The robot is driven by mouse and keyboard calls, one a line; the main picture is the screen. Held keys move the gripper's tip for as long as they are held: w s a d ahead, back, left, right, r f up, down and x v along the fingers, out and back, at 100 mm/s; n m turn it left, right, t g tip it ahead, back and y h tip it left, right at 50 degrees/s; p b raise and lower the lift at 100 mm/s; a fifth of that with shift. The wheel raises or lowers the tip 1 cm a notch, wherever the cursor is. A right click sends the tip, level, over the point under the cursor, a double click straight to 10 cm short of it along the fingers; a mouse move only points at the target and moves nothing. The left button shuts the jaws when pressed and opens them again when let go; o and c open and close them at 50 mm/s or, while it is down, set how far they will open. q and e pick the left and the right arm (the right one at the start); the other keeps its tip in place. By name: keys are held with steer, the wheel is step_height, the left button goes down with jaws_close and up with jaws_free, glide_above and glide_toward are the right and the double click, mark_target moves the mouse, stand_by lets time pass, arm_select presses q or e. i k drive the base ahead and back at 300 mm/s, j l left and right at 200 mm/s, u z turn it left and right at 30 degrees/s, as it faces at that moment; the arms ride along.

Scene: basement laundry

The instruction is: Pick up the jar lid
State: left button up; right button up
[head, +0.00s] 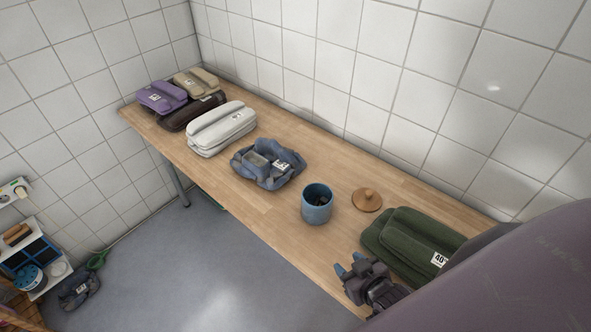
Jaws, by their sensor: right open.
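The jar lid (367,200) is a round wooden disc with a small knob on top. It lies flat on the wooden table (270,208), knob up, just right of a blue jar (317,204). The jar stands upright and open, with dark contents inside. My right gripper (349,269) is at the table's front edge, nearer to me than the lid and apart from it. Its blue-tipped fingers are open and nothing shows between them. My left gripper is not in view.
A folded green bundle (408,238) lies right of the lid, close to my right gripper. A crumpled blue-grey cloth (287,169), a white bundle (222,126) and a purple bundle (160,96) lie farther left. A tiled wall backs the table. Bare wood surrounds the lid.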

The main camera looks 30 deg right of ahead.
mark_target(367, 201)
steer(key=j+z, duration=0.15)
steer(key=z, duration=0.25)
steer(key=j+z, duration=0.15)
steer(key=z, duration=0.3)
steer(key=j+z, duration=0.15)
steer(key=z, duration=0.25)
steer(key=i, duration=0.05)
